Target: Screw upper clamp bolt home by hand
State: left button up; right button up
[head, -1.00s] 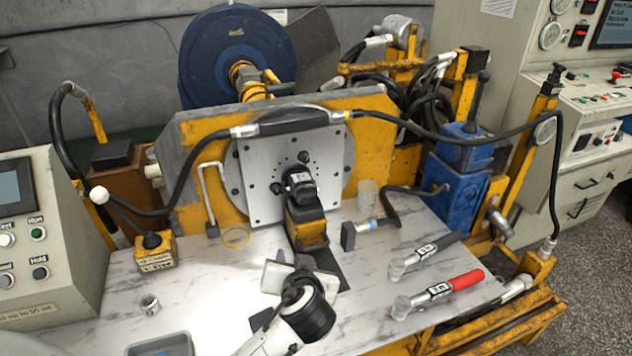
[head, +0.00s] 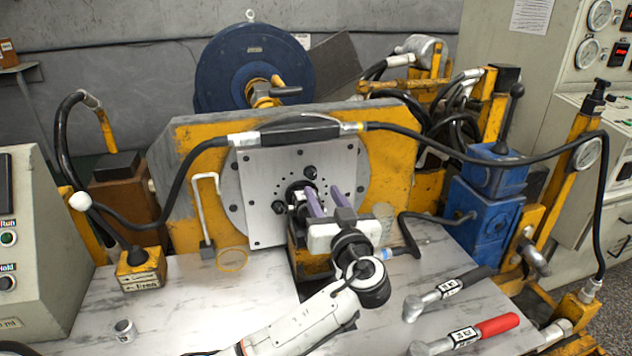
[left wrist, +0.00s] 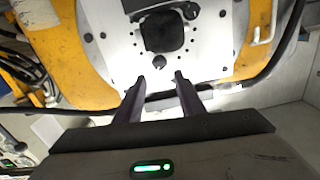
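The upper clamp bolt (head: 310,172) is a dark round head on the pale square plate (head: 262,170), just above the black motor. It also shows in the left wrist view (left wrist: 158,62), which is upside down, so the bolt lies below the black motor (left wrist: 162,30). My left gripper (head: 322,190) is in front of the plate, its two purple-grey fingers pointing at it. In the left wrist view the left gripper (left wrist: 159,77) is open and empty, with the bolt beyond and between its fingertips. How far the bolt is screwed in cannot be told. My right gripper is not in view.
A black hose (head: 400,127) arches across the plate's top. A blue pump (head: 482,205) stands at right. Two wrenches, one black-handled (head: 445,290) and one red-handled (head: 470,335), lie at front right. A lever box (head: 140,268) and yellow ring (head: 232,260) are at left.

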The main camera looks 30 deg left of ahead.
aim_at(313, 175)
pick_arm(q)
jog(key=x, duration=0.7)
jog(key=shift+w+a+p, duration=0.2)
jog(key=shift+p, duration=0.15)
grip_shut()
